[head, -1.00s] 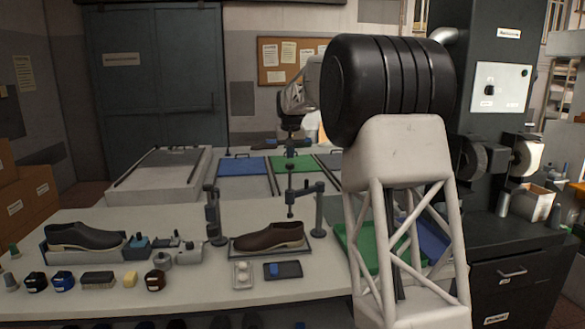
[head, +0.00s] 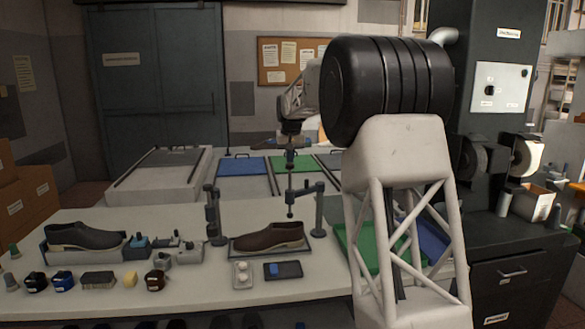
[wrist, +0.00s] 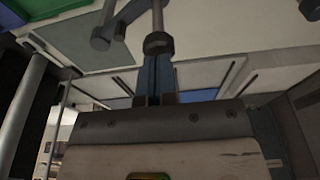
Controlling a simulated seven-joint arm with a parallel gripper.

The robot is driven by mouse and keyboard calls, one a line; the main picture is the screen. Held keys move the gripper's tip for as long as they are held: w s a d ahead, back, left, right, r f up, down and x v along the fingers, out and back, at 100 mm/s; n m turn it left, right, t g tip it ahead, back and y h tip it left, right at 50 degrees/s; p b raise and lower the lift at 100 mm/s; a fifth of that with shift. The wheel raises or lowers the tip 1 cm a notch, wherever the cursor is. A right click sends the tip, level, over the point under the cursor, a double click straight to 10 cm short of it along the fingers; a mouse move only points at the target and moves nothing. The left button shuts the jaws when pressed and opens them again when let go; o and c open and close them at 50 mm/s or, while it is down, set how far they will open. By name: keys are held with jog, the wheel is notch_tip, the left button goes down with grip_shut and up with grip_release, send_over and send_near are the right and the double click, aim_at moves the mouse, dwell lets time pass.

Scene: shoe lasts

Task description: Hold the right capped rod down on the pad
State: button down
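The right capped rod (head: 290,196) stands upright in the arm of the right stand (head: 318,212). Its lower end is just above the brown shoe (head: 270,237), with a small gap visible. My gripper (head: 290,164) points down directly over the rod's top. In the wrist view, my blue fingers (wrist: 158,60) lie close together, with their tips at the dark round cap (wrist: 157,43). The rod (wrist: 157,14) runs on beyond the cap. Contact between tips and cap cannot be judged surely. I cannot make out a separate pad under the rod.
A second stand (head: 213,216) is left of the brown shoe. A dark shoe (head: 83,236) and several small bottles and tools lie further left. Two small trays (head: 284,269) lie in front. Green and blue mats (head: 291,163) lie behind.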

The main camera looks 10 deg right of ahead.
aim_at(290, 173)
jog(key=shift+f, duration=0.25)
jog(key=shift+f, duration=3.8)
